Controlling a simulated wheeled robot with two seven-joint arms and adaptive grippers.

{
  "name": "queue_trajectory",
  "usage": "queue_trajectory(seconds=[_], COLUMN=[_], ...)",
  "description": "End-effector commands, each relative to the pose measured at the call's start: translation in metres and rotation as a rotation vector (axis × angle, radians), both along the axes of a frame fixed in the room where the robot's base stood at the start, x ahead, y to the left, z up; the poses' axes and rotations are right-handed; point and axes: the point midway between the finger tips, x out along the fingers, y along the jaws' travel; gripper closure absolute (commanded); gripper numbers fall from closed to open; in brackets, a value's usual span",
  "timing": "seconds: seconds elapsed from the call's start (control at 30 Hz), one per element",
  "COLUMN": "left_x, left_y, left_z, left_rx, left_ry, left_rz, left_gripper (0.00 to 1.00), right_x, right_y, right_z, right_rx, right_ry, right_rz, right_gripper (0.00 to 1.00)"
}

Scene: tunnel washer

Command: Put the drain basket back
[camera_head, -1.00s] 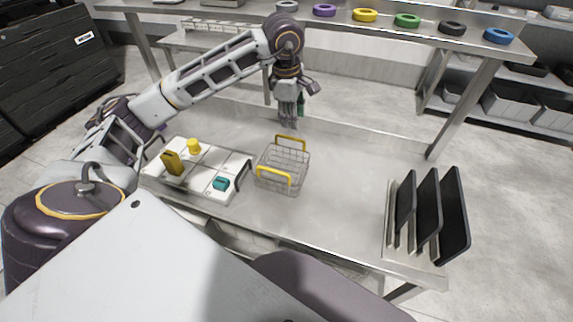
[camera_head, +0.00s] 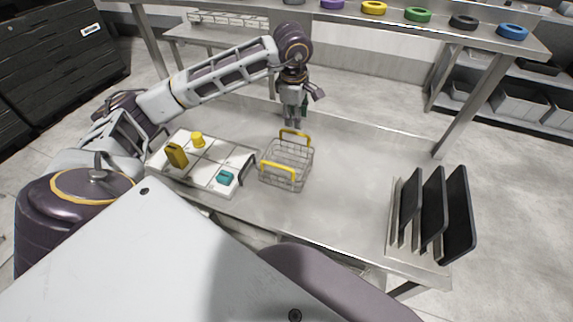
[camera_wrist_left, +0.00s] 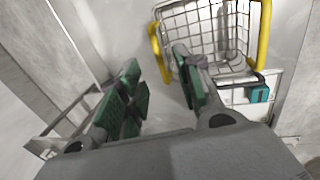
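The drain basket (camera_head: 287,163) is a wire basket with two yellow handles, standing on the metal table (camera_head: 335,190) beside the white tray. It also shows in the left wrist view (camera_wrist_left: 205,35), upper right. My left gripper (camera_head: 294,122) points down just behind the basket's far yellow handle. In the left wrist view its green-padded fingers (camera_wrist_left: 160,95) are apart with nothing between them, and the right finger overlaps the near part of the basket in the picture. I cannot tell whether it touches. My right gripper is not in view.
The white tray (camera_head: 207,187) at left holds a yellow block (camera_head: 176,155), a yellow cup-like piece (camera_head: 197,139) and a teal piece (camera_head: 225,178). A rack with dark panels (camera_head: 434,215) stands at right. Coloured rings line the shelf (camera_head: 385,20) above.

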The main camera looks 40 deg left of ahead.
Motion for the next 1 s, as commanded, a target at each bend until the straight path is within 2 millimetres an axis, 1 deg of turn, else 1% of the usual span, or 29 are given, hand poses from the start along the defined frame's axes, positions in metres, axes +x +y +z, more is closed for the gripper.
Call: queue_trajectory(seconds=[0.03,0.2,0.33,0.47,0.83,1.0], left_x=[0.001,0.005,0.008,0.009,0.009,0.012], left_y=[0.0,0.001,0.001,0.002,0.002,0.001], left_z=[-0.007,-0.029,-0.04,-0.045,-0.046,-0.057], left_rx=[-0.001,-0.002,-0.001,-0.001,-0.001,-0.001], left_ry=[0.002,0.003,0.001,0.0,0.0,0.002], left_rz=[0.0,0.0,-0.001,-0.001,-0.001,0.0], left_gripper=[0.65,0.65,0.65,0.65,0.65,0.65], right_x=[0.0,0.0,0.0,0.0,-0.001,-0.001], right_y=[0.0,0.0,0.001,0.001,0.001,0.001], right_z=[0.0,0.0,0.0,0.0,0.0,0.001], right_rx=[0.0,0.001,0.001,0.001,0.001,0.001], right_ry=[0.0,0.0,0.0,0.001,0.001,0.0], right_rz=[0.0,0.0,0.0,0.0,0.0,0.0], right_gripper=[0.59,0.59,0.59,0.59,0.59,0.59])
